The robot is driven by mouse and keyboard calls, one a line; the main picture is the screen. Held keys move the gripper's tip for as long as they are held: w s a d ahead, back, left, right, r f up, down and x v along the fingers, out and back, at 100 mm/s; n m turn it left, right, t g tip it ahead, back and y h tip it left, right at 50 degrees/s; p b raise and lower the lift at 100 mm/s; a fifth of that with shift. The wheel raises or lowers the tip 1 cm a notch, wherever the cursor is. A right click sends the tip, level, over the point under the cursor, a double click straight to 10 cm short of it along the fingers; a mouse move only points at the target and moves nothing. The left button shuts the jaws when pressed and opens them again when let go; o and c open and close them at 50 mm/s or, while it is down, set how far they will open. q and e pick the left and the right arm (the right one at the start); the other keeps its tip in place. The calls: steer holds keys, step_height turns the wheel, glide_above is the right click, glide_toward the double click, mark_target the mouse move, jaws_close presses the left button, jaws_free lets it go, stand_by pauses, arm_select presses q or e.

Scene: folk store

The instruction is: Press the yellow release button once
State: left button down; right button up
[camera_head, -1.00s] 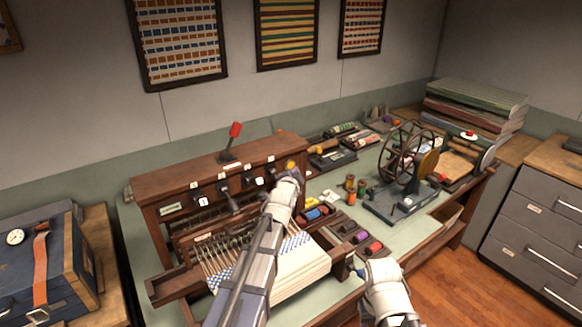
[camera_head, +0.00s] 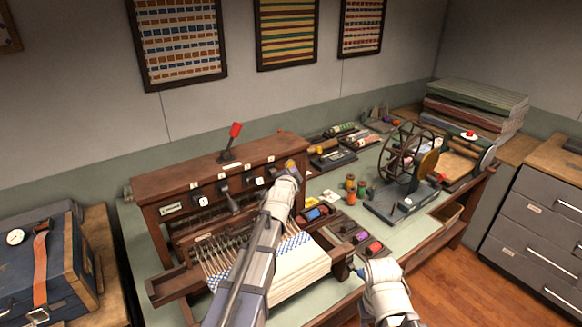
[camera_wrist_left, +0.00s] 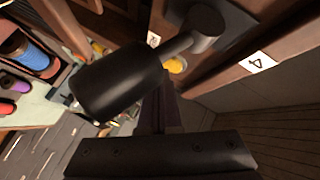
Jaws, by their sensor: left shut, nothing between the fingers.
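The yellow release button (camera_wrist_left: 177,64) shows in the left wrist view, on the wooden front of the loom (camera_head: 160,188), partly covered by a black lever handle. In the head view a small yellow-orange spot (camera_head: 290,164) shows at the tip of my left arm. My left gripper (camera_wrist_left: 166,85) is shut and empty, its tips just below the button in the wrist picture. I cannot tell whether they touch it. My right gripper (camera_head: 364,271) is low, near the table's front edge; its fingers are not clear.
The black lever handle (camera_wrist_left: 115,80) lies close beside my left fingers. A label reading 4 (camera_wrist_left: 257,62) is right of the button. A red-tipped lever (camera_head: 235,130) stands on the loom top. Thread spools (camera_head: 350,184) and a spinning wheel (camera_head: 405,150) stand to the right.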

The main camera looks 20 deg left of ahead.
arm_select(q)
steer(key=shift+w+a, duration=0.3)
steer(key=shift+a, duration=0.1)
stand_by(0.4)
steer(key=shift+s+d, duration=0.6)
steer(key=shift+d, duration=0.25)
steer(key=s+d, duration=0.1)
steer(key=d, duration=0.1)
steer(key=s+d, duration=0.1)
steer(key=s, duration=0.1)
steer(key=shift+d, duration=0.35)
stand_by(0.8)
